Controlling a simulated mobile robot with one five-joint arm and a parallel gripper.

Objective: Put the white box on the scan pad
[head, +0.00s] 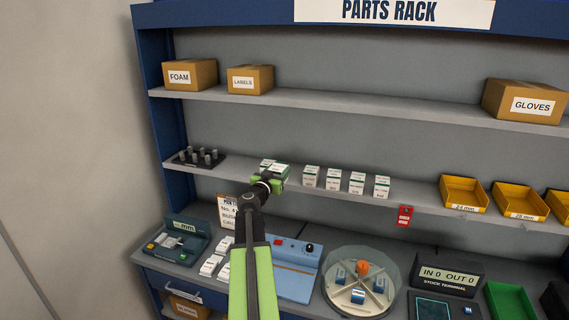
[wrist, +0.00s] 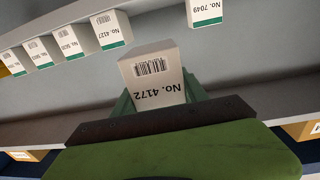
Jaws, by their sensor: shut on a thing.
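My gripper (head: 270,183) is at the middle shelf, left of a row of white boxes. It is shut on a white box with a green band (head: 281,170). In the wrist view the held white box (wrist: 154,78) shows a barcode and the label No. 4172, upside down, between the green fingers. Another white box, No. 7049 (wrist: 207,12), shows at the top of the wrist view. I cannot tell for sure which thing is the scan pad; a dark flat panel with a blue screen (head: 433,307) lies on the counter at the lower right.
More white boxes (head: 333,179) stand on the middle shelf (head: 410,198), with yellow bins (head: 464,193) farther right. A black peg holder (head: 196,159) is at left. Below are a blue device (head: 292,275), a round divided tray (head: 340,296) and the stock terminal (head: 446,275).

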